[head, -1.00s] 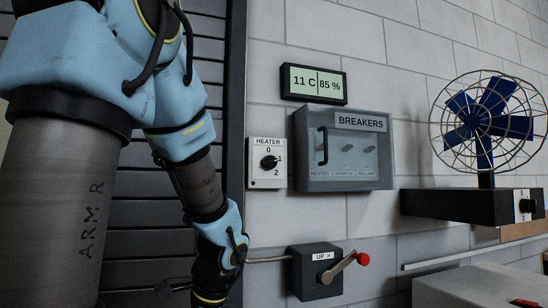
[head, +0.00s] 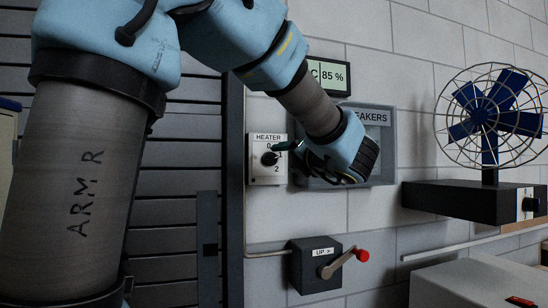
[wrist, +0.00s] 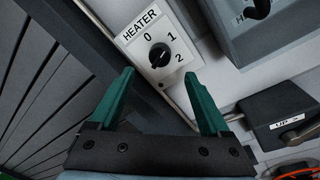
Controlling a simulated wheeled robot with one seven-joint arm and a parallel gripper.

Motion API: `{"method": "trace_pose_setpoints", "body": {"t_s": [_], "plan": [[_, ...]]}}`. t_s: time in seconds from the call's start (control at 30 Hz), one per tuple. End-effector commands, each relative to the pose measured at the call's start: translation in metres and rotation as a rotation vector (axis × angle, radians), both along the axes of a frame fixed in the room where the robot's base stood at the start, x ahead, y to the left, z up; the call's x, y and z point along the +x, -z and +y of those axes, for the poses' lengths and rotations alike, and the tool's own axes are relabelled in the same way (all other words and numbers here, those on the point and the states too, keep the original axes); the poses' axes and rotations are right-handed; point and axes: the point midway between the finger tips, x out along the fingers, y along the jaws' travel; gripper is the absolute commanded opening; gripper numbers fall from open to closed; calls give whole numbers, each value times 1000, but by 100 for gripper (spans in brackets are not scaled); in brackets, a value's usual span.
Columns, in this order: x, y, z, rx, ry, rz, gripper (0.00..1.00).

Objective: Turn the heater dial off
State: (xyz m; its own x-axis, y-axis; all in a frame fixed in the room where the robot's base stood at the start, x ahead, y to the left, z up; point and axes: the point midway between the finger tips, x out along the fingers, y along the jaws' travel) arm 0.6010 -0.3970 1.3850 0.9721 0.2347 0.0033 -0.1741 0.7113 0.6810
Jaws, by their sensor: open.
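The heater dial (head: 269,158) is a black knob on a white plate (head: 257,178) marked HEATER, with 0 above, 1 to the right and 2 below. In the wrist view the dial (wrist: 159,55) lies beyond and between the fingertips, and nothing touches it there. I cannot make out for sure where its pointer stands. My gripper (head: 287,146) has green fingers and is at the right side of the plate in the head view, covering part of the numbers. In the wrist view my gripper (wrist: 165,82) is open and empty.
A grey breaker box (head: 388,150) is right of the heater plate, partly behind my arm. Below is a dark crank box (head: 316,280) with a red-knobbed handle (head: 362,256). A caged fan (head: 490,118) stands on a shelf at right. A slatted shutter (head: 180,215) is at left.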

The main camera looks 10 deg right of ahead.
Motion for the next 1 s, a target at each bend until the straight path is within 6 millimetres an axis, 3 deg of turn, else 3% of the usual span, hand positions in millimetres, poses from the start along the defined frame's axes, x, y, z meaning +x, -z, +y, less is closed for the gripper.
{"method": "trace_pose_setpoints", "body": {"t_s": [0.2,0.43,0.87,1.0], "plan": [[41,-3,11,2,-4,1,81],[73,-1,18,-1,-2,2,81],[83,1,20,-3,0,2,81],[83,1,20,-3,-1,3,66]]}}
